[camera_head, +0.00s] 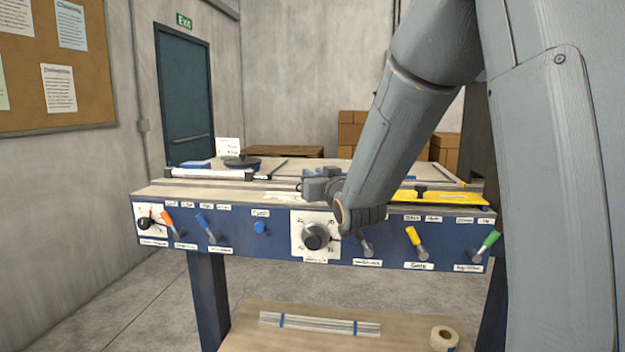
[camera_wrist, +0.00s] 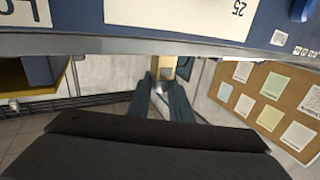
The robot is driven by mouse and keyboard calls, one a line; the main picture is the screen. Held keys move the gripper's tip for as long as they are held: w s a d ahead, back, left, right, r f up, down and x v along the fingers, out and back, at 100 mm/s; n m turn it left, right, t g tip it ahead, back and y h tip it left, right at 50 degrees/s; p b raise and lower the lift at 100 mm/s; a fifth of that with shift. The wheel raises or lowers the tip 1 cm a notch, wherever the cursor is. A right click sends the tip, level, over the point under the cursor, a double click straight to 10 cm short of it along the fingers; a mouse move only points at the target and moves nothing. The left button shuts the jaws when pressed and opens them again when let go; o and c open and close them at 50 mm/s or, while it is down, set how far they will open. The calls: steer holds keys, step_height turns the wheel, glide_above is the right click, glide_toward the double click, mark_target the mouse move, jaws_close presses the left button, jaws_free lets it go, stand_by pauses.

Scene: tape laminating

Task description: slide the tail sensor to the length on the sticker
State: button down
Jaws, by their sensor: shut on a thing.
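In the head view my gripper (camera_head: 318,187) is at the bench top's front edge, above the round dial, partly hidden by my arm. In the wrist view its two dark fingers (camera_wrist: 162,98) are closed around a small yellow part (camera_wrist: 163,68), which I take to be the tail sensor. The head view does not show that part clearly. A white plate (camera_wrist: 190,14) with an upside-down "25" is at the top of the wrist view. I cannot tell which label is the length sticker. A white card (camera_head: 228,147) stands at the back left, too small to read.
The blue front panel (camera_head: 278,243) carries the dial (camera_head: 315,237) and several coloured levers. A yellow plate (camera_head: 430,197) lies on the bench right of my gripper. A white roller (camera_head: 208,174) is on the left. A tape roll (camera_head: 444,338) sits on the shelf below.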

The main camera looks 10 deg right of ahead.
steer(key=c, duration=1.6)
jaws_free()
steer(key=shift+d, duration=0.1)
steer(key=shift+s+d+b, duration=0.15)
steer(key=shift+s+b, duration=0.2)
steer(key=shift+s, duration=1.65)
steer(key=shift+s+d+b, duration=0.1)
steer(key=shift+s+b, duration=0.25)
steer(key=shift+s, duration=1.6)
